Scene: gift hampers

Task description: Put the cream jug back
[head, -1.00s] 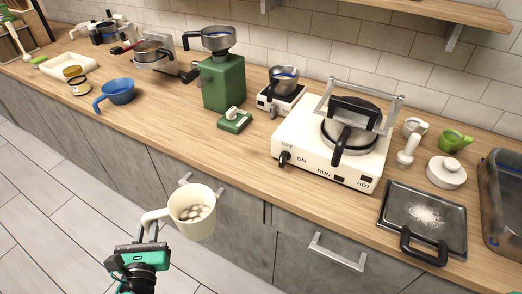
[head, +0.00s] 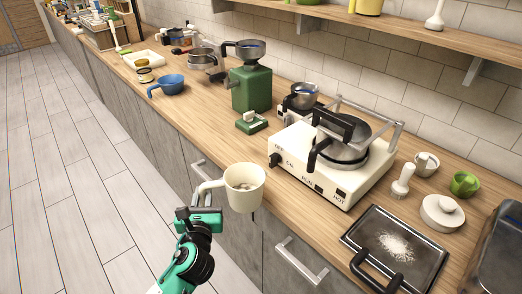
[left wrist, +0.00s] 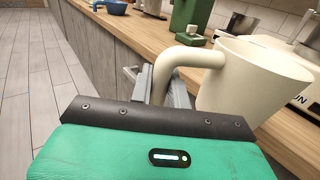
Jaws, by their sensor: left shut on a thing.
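A cream jug (head: 245,190) with a loop handle hangs in the air in front of the counter's front edge, upright or nearly so. Some pale contents show inside it in the head view. My left gripper (head: 206,196) is shut on the jug's handle. The left wrist view shows the jug (left wrist: 255,85) large at the right, with its handle between the fingers of the gripper (left wrist: 160,88). My right gripper is not in view.
The wooden counter (head: 205,125) runs along the wall. A white stove (head: 325,165) stands behind the jug, with a green grinder (head: 251,90) to its left. A blue cup (head: 172,85) is farther left. A black tray (head: 395,250) with white powder lies at the right. Shelves are above.

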